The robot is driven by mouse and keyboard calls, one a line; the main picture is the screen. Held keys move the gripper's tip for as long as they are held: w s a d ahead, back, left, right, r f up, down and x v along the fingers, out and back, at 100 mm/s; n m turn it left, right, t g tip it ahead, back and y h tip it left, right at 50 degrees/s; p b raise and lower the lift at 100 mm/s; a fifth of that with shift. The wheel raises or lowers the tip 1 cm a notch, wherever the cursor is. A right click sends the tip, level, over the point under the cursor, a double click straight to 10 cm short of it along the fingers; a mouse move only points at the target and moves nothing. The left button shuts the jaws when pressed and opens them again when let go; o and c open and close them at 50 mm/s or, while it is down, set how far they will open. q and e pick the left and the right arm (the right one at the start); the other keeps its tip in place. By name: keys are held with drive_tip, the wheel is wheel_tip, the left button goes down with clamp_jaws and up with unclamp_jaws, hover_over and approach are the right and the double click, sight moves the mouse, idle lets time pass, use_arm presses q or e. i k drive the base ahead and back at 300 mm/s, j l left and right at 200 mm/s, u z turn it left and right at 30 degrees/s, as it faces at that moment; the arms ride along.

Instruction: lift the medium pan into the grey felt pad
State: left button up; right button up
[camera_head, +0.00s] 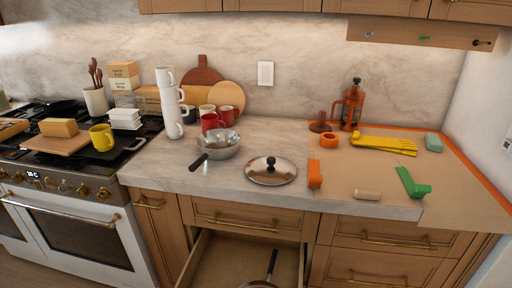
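A silver metal pan (220,147) with a dark handle sits on the counter, its handle pointing to the front left. A second pan (262,284) lies in the open drawer, its dark handle pointing up and back; most of it is cut off by the bottom edge. I cannot tell which of the two is the medium one. I cannot make out a grey felt pad. A shiny lid (258,176) with a black knob lies right of the counter pan. Neither of my grippers is in view.
The drawer (215,265) is open below the counter. White stacked mugs (170,105) and red mugs (210,122) stand behind the pan. A tan mat (350,172) on the right holds yellow gloves (382,144), a green tool (411,184) and an orange block (314,174).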

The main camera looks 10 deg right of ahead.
sight(215, 145)
drive_tip(key=j+z, duration=0.15)
drive_tip(key=z, duration=0.2)
drive_tip(key=i+j+z, duration=0.1)
drive_tip(key=j+z, duration=0.15)
drive_tip(key=z, duration=0.15)
drive_tip(key=j+z, duration=0.15)
drive_tip(key=z, duration=0.2)
drive_tip(key=j+z, duration=0.3)
drive_tip(key=j, duration=0.15)
drive_tip(key=k+j+z, duration=0.1)
drive_tip(key=j+z, duration=0.15)
drive_tip(key=j, duration=0.2)
drive_tip(key=k+j+z, duration=0.1)
drive_tip(key=j, duration=0.2)
drive_tip(key=k+j+z, duration=0.15)
drive_tip(key=j, duration=0.15)
drive_tip(key=j+z, duration=0.1)
drive_tip(key=j, duration=0.2)
drive_tip(key=k+j, duration=0.15)
drive_tip(key=j, duration=0.15)
drive_tip(key=k+j, duration=0.1)
drive_tip(key=j, duration=0.2)
drive_tip(key=k+j+z, duration=0.1)
drive_tip(key=j, duration=0.6)
drive_tip(key=k+j, duration=0.1)
drive_tip(key=j, duration=0.35)
